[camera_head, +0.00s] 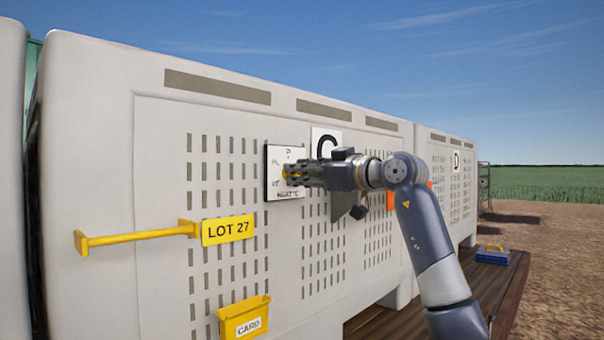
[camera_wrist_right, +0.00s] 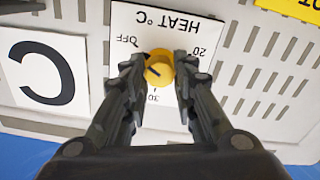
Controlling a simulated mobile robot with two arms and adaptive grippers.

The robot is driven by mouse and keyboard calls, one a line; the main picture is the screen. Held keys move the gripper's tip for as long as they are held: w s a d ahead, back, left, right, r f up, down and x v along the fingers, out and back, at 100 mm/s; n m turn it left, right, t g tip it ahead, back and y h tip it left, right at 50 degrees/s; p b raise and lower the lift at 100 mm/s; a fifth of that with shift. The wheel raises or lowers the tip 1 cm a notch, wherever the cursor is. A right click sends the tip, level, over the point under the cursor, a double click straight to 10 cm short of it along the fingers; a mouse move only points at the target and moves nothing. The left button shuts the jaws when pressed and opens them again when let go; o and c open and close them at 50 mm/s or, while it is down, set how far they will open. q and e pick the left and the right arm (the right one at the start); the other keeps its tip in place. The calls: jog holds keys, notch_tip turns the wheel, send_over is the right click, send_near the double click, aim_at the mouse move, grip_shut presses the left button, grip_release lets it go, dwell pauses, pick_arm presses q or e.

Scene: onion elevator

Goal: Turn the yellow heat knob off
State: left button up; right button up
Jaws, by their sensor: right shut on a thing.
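The yellow heat knob (camera_wrist_right: 159,66) sits on a white HEAT °C dial plate (camera_wrist_right: 160,22), which appears upside down in the right wrist view. The plate carries OFF, 20 and 30 marks. A short dark line shows on the knob's face; exactly which mark it points at is hard to tell. My right gripper (camera_wrist_right: 160,78) is shut on the knob, one finger on each side. In the head view the right gripper (camera_head: 291,175) reaches the dial plate (camera_head: 286,191) from the right and mostly covers the knob. My left gripper is not in view.
The plate is on a pale slotted bin (camera_head: 160,120). A yellow bar (camera_head: 135,238), a LOT 27 sign (camera_head: 229,228) and a yellow CARD holder (camera_head: 243,318) sit left of and below it. A blue case (camera_head: 492,255) lies on wooden boards at right.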

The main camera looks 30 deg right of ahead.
jog(key=shift+f, duration=0.2)
jog(key=o, duration=1.1)
jog(key=shift+c, duration=0.2)
jog(key=shift+r, duration=0.1)
jog(key=shift+s+d, duration=0.1)
jog(key=v, duration=1.2)
